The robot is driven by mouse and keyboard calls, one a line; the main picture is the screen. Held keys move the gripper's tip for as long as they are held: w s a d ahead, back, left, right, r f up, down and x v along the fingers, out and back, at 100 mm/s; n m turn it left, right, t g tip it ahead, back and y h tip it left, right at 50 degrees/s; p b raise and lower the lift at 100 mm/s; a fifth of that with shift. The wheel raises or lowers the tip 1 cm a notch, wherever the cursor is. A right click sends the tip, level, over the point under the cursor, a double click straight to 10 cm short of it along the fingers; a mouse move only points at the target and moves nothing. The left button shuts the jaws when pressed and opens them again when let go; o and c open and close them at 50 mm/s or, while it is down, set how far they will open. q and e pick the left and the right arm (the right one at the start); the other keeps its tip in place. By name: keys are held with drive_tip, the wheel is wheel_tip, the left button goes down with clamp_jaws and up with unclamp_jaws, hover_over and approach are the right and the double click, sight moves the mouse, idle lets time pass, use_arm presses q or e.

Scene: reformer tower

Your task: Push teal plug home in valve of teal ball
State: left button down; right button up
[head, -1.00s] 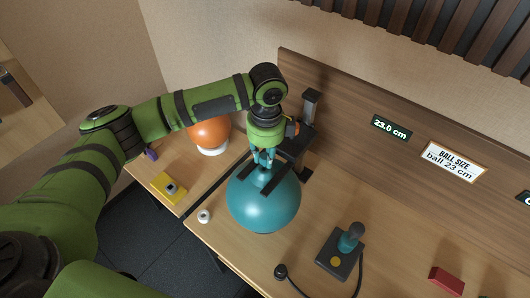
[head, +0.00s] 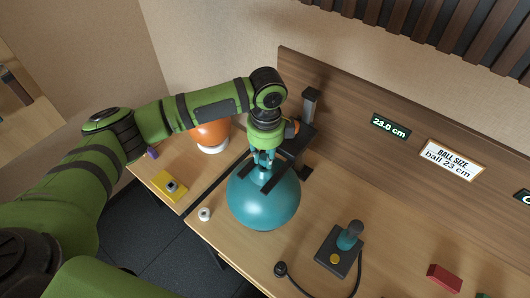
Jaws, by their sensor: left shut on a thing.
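The teal ball (head: 264,205) sits on the wooden table, below my left gripper. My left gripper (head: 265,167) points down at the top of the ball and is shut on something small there. The teal plug and the valve are hidden by the fingers, so I cannot tell how deep the plug sits. Dark arms of a gauge stand (head: 311,105) reach around the ball's upper part. My right gripper is not in view.
An orange ball (head: 211,136) on a white ring stands behind my left arm. A yellow block (head: 170,186) and a small white roll (head: 204,214) lie at left. A dark pump (head: 340,250) with a hose stands at right, near a red block (head: 444,279). A display (head: 390,127) reads 23.0 cm.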

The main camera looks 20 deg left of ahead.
use_arm(q)
drive_tip(key=shift+f, duration=0.95)
drive_tip(key=c, duration=1)
unclamp_jaws()
drive_tip(key=shift+o, duration=0.2)
